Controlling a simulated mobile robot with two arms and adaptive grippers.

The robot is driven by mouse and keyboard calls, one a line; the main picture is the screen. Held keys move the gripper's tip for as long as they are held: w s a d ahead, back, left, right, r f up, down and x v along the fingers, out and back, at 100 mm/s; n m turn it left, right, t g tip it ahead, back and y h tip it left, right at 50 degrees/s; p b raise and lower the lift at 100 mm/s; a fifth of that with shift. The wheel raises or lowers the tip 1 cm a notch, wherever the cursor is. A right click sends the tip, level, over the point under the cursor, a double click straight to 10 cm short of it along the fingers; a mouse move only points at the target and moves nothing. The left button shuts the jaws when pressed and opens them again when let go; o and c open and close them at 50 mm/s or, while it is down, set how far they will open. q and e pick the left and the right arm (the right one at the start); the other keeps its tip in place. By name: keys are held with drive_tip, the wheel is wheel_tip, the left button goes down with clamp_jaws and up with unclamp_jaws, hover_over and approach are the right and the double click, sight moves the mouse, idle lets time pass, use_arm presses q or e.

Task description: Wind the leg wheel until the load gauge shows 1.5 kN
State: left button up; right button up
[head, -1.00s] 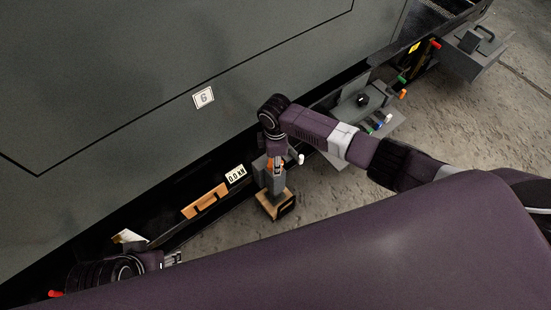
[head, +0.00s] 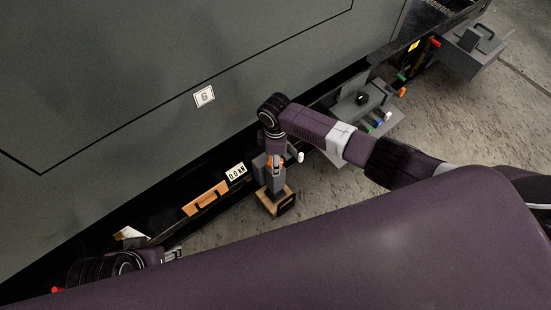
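The load gauge (head: 236,172) is a small white plate on the enclosure's lower edge and reads 0.0 kN. Just right of it, a grey leg (head: 263,177) stands on a wooden block (head: 273,206) on the floor. My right gripper (head: 275,172) points down at the leg, beside orange parts that look like the leg wheel. The wheel is mostly hidden by the gripper, and I cannot tell whether the fingers are closed on it. My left gripper (head: 173,253) is at the lower left, near the enclosure's edge; its fingers are too small to read.
An orange-brown handle block (head: 204,198) sits left of the gauge. A grey bracket tray (head: 360,117) with coloured plugs juts out at upper right. A grey box with a handle (head: 474,50) is farther right. Concrete floor (head: 420,130) lies open to the right.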

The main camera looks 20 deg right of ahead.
drive_tip(key=shift+o, duration=0.3)
drive_tip(key=shift+r, duration=0.1)
wheel_tip(320, 180, up, 12)
idle(0.4)
idle(0.3)
